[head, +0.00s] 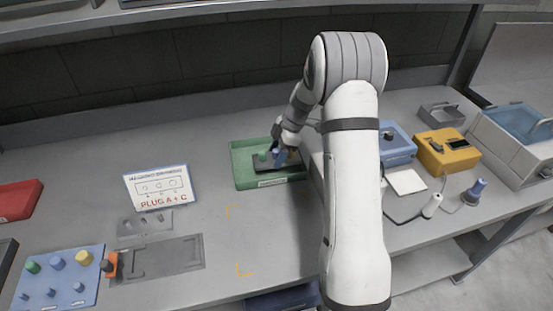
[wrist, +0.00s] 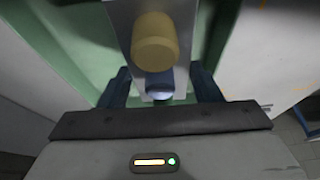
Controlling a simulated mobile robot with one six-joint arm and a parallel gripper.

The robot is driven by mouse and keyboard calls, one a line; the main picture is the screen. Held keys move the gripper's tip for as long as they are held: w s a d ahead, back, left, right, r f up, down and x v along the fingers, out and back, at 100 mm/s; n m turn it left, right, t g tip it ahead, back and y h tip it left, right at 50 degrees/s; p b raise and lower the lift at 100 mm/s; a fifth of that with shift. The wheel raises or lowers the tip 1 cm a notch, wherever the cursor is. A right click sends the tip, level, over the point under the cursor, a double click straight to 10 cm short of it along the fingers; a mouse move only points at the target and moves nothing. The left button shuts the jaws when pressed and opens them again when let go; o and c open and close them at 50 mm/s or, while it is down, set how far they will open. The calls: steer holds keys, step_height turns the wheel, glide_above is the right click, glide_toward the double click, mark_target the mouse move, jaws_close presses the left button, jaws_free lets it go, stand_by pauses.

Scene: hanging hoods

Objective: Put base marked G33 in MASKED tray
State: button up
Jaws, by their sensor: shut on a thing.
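A green tray (head: 240,174) stands at the middle of the bench, with a small label on its front wall that is too small to read. My gripper (head: 281,158) is over the tray. In the wrist view my gripper (wrist: 162,90) is shut on the blue plug (wrist: 159,78) of the base, with the yellow plug (wrist: 155,42) just beyond. I cannot tell whether the base rests on the tray floor.
A sign reading "PLUG A + C" (head: 160,187) stands left of the tray. A blue board with several plugs (head: 60,277) and a red tray (head: 18,199) are at left. A blue box (head: 397,150) and a yellow device (head: 441,150) are right of my arm. Bench in front of the tray is clear.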

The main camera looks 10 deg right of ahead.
steer(key=shift+d+f, duration=0.1)
steer(key=shift+f, duration=1.45)
steer(key=shift+f, duration=0.15)
steer(key=o, duration=1.4)
steer(key=shift+c, duration=0.2)
steer(key=shift+r, duration=0.2)
